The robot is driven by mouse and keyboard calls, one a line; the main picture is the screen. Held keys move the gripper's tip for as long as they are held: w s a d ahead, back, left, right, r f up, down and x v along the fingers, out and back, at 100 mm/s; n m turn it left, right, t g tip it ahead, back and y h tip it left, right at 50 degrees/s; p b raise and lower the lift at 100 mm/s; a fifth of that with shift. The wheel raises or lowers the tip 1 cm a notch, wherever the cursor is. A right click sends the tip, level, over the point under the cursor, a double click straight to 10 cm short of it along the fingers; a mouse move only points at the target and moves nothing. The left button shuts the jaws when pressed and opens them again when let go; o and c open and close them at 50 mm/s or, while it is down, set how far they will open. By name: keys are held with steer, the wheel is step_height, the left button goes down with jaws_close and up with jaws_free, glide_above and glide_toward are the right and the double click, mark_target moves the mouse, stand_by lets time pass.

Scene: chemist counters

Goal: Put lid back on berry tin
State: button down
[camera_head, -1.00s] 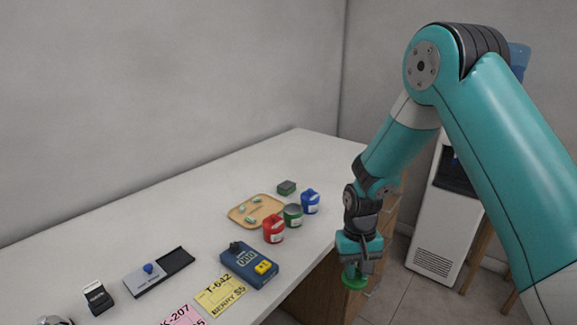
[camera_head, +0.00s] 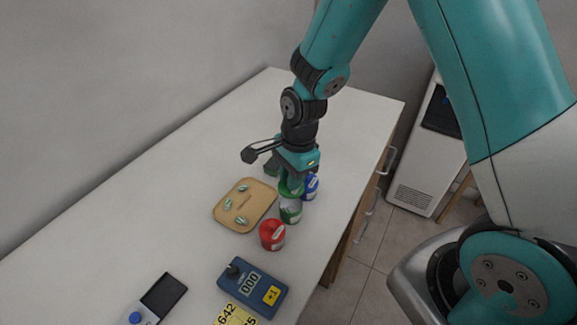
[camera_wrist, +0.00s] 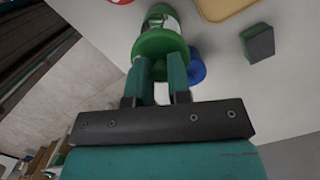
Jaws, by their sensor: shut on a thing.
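The green tin (camera_head: 290,212) with a pale label stands on the counter between the red tin (camera_head: 272,235) and the blue tin (camera_head: 311,187). My gripper (camera_head: 290,182) is over the green tin and shut on the green lid (camera_head: 291,190). In the wrist view, the round lid (camera_wrist: 160,43) sits between the fingertips (camera_wrist: 162,72) and overlaps the green tin (camera_wrist: 163,14) behind it. The lid hides most of the tin's top. I cannot tell whether lid and tin touch. The blue tin (camera_wrist: 197,67) is close beside the fingers.
A wooden tray (camera_head: 228,212) with several small capsule-like pieces lies left of the tins. A small dark green box (camera_wrist: 258,44) stands near the gripper. A blue device (camera_head: 252,287) lies in front. The counter's right edge is close to the tins.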

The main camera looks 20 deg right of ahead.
step_height(320, 180, down, 4)
steer(key=b, duration=0.3)
steer(key=shift+f+b, duration=0.15)
steer(key=shift+b, duration=0.15)
steer(key=shift+f+b, duration=0.5)
steer(key=shift+f, duration=0.4)
steer(key=shift+r+p, duration=0.1)
steer(key=shift+p, duration=0.25)
steer(key=shift+f, duration=0.25)
stand_by(1.5)
steer(key=shift+c, duration=2.4)
jaws_free()
steer(key=shift+r, duration=0.1)
steer(key=shift+r+p, duration=3.25)
steer(key=shift+r, duration=0.25)
